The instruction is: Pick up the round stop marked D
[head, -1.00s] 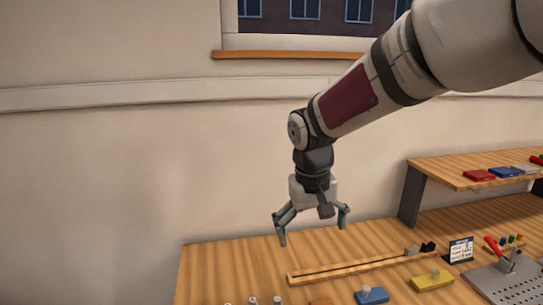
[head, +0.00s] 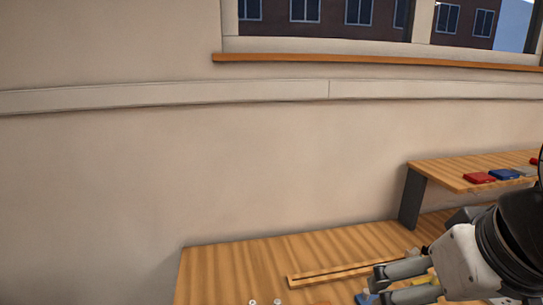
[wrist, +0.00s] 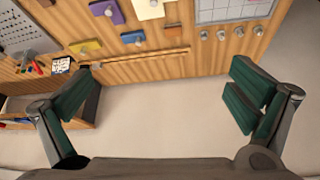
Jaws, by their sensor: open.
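Several small round grey stops stand in a row on the wooden bench, seen at the upper right of the wrist view; one of these stops (wrist: 221,34) is near the row's middle. No letter is readable, so I cannot tell which is D. In the head view only the tops of two stops (head: 277,302) show at the bottom edge. My gripper (head: 374,286) is at the lower right of the head view, over the bench. In the wrist view my gripper (wrist: 160,85) has its fingers wide apart with nothing between them, and the stops lie beyond them.
The bench (head: 225,270) carries a slotted wooden rail (head: 320,274). The wrist view shows knobbed blocks, yellow (wrist: 87,47), blue (wrist: 132,38) and purple (wrist: 107,12), a perforated plate (wrist: 25,32) and a gridded sheet (wrist: 230,8). A raised shelf (head: 455,179) stands right.

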